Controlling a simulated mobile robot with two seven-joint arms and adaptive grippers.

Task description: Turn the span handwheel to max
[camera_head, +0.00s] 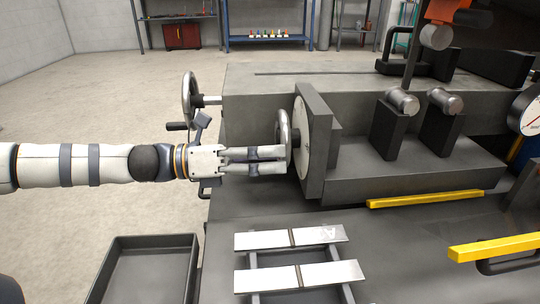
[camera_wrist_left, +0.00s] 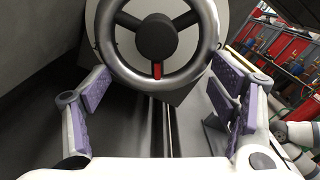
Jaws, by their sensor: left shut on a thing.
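A grey metal handwheel (camera_head: 283,135) stands in front of a round pale dial (camera_head: 304,138) on an upright dark plate. In the left wrist view the handwheel (camera_wrist_left: 157,84) fills the upper middle, with a dark hub and a red mark pointing down from it. My left gripper (camera_head: 284,160) reaches in from the left, level with the wheel's lower part. In the left wrist view its purple-padded fingers (camera_wrist_left: 165,85) lie on either side of the rim, shut on the wheel. The dial's scale cannot be read.
A second handwheel (camera_head: 188,100) with a crank handle stands behind my left arm. A dark tray (camera_head: 150,240) lies at front left, and bright metal bars (camera_head: 290,237) lie in front of the machine. Yellow bars (camera_head: 425,199) edge the machine at right.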

